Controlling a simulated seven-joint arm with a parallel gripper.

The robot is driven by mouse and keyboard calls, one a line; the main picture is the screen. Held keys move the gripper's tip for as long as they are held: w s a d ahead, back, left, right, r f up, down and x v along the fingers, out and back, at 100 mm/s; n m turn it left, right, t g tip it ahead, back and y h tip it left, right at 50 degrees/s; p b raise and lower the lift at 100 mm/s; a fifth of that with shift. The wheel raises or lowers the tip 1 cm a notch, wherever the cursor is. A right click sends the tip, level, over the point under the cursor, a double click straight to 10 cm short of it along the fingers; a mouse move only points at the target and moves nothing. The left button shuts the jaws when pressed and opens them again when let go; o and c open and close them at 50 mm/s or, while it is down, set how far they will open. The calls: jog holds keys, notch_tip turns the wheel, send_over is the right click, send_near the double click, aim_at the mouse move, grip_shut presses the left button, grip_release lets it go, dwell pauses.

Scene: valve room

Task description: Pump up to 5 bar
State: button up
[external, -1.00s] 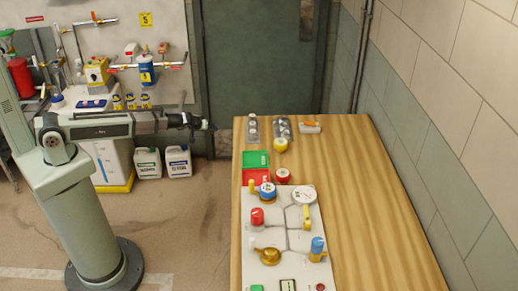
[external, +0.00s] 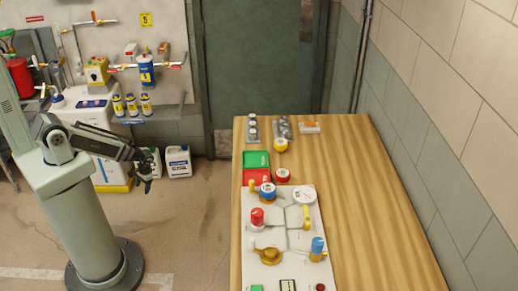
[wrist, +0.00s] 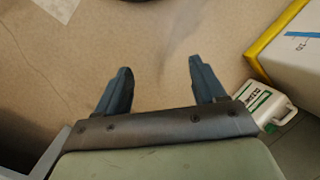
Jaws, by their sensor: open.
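The white valve panel (external: 287,240) lies on the wooden table. On it are a round white gauge (external: 304,195), whose reading is too small to tell, a red-capped part (external: 257,217), a blue-topped part (external: 317,246), a brass round part (external: 270,256) and a yellow lever (external: 306,216). A blue and white round part (external: 267,189) sits at its far left. Which part is the pump I cannot tell. My gripper (external: 147,178) hangs over the floor, well left of the table. In the wrist view my gripper (wrist: 158,75) is open and empty, with bare floor between its fingers.
A green tray (external: 256,159) and a red tray (external: 249,176) stand behind the panel. Loose round caps (external: 281,145) lie nearby. White jugs (external: 178,161) and a white tank with a yellow base (wrist: 282,45) are near my gripper. The table's right side is clear.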

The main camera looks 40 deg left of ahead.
jog(key=s+f+m+g+h, duration=0.1)
jog(key=s+g, duration=0.2)
jog(key=s, duration=1.1)
jog(key=shift+m+g+h, duration=0.3)
jog(key=shift+g+h, duration=0.1)
dwell(0.5)
